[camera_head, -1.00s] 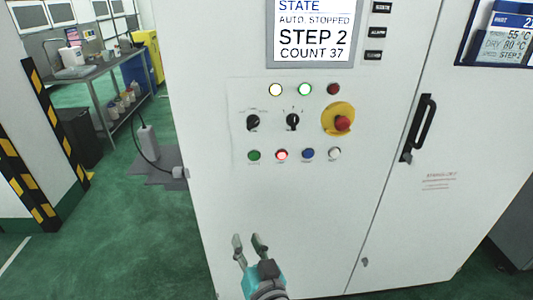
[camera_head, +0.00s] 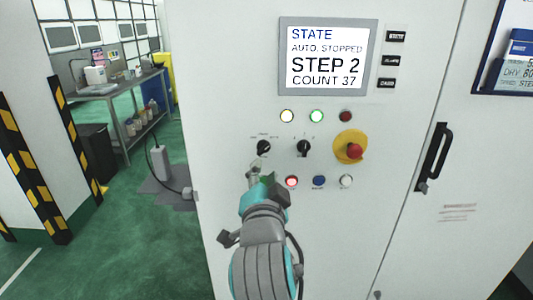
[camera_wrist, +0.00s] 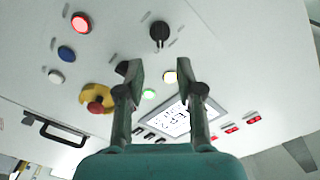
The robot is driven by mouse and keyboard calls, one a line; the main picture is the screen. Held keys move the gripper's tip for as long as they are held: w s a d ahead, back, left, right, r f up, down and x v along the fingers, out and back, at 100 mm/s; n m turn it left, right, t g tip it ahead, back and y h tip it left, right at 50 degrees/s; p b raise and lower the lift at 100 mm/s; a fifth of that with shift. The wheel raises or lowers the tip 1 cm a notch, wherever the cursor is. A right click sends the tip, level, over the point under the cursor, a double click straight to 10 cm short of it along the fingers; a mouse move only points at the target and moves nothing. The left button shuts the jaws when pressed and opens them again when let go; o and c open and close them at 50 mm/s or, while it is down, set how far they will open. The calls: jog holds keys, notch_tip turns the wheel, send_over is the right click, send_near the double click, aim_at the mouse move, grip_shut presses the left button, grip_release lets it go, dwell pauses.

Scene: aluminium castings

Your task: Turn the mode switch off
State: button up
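Two black rotary knobs are on the white cabinet's panel. The left knob (camera_head: 263,148) has small labels around it, too small to read surely; I cannot tell for certain which is the mode switch. The right knob (camera_head: 303,148) also has marks above it. In the wrist view the left knob (camera_wrist: 159,32) shows clear beyond the fingertips, and the right knob (camera_wrist: 122,68) is partly behind a finger. My gripper (camera_head: 254,170) is just below the left knob in the head view. In the wrist view my gripper (camera_wrist: 161,72) is open, with nothing between its fingers.
A red emergency stop on a yellow plate (camera_head: 350,147) is right of the knobs. Red (camera_head: 292,181), blue (camera_head: 319,181) and white (camera_head: 346,181) buttons are below. The screen (camera_head: 327,56) reads AUTO, STOPPED. A door handle (camera_head: 432,158) protrudes right.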

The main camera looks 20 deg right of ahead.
aim_at(264, 151)
jog(key=x, duration=0.9)
jog(key=shift+w+f, duration=0.1)
jog(key=shift+w, duration=0.1)
grip_shut()
